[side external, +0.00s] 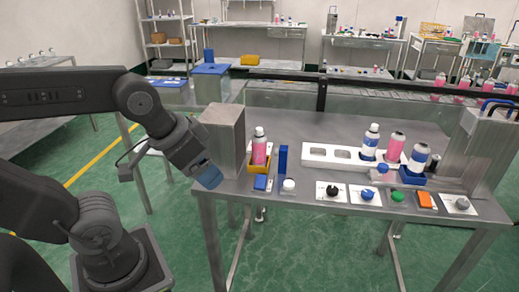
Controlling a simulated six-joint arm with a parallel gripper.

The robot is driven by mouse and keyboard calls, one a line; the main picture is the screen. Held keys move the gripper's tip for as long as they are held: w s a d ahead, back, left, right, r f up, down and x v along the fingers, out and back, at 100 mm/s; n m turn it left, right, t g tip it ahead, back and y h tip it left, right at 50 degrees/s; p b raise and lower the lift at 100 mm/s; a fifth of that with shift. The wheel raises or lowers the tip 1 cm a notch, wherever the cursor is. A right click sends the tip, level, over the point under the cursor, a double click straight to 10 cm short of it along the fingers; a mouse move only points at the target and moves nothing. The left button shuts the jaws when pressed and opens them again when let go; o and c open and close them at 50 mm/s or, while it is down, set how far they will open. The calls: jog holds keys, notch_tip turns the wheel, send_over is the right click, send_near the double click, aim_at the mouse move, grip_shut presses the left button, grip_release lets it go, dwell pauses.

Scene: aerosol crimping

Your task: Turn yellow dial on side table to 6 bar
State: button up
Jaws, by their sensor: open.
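I cannot make out a yellow dial in this view. Along the front edge of the metal table (300,207) sit several plates with controls: a black knob (332,190), a blue knob (367,194), a green knob (397,196), an orange block-shaped control (425,200) and a grey knob (462,203). My gripper (209,177), with a blue end, hangs tilted down at the table's left front corner, beside a grey metal block. It is open, with nothing seen in it; its fingers are small and hard to make out. Dial markings are too small to read.
A pink and white can (259,147) stands in a yellow holder (262,172), beside an upright blue block (283,159). Several cans stand around a white rack (318,155). The tall grey block (224,138) stands close to my gripper. Other workbenches are behind.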

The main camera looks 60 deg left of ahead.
jog(key=shift+w+r, duration=0.15)
jog(key=shift+c, duration=0.7)
jog(key=w+a+r+n, duration=0.1)
jog(key=w+n, duration=0.1)
jog(key=w, duration=0.1)
jog(key=w+a+r+n+g, duration=0.1)
jog(key=w+n, duration=0.2)
jog(key=w+a+r+n, duration=0.1)
jog(key=w+r+n, duration=0.1)
jog(key=shift+w+a+r+y, duration=0.1)
jog(key=shift+w+a+y, duration=0.2)
jog(key=shift+w+a, duration=0.1)
jog(key=w+a+f+n+g, duration=0.3)
jog(key=w+a+n, duration=1.1)
jog(key=w+n, duration=0.25)
jog(key=w+a+f+n+g, duration=0.2)
jog(key=w+a+f+n, duration=0.4)
jog(key=a, duration=0.3)
jog(key=f, duration=0.4)
jog(key=s+f, duration=0.1)
jog(key=f, duration=0.8)
jog(key=shift+s+d+f, duration=0.15)
jog(key=shift+d+f, duration=0.1)
jog(key=shift+f, duration=0.15)
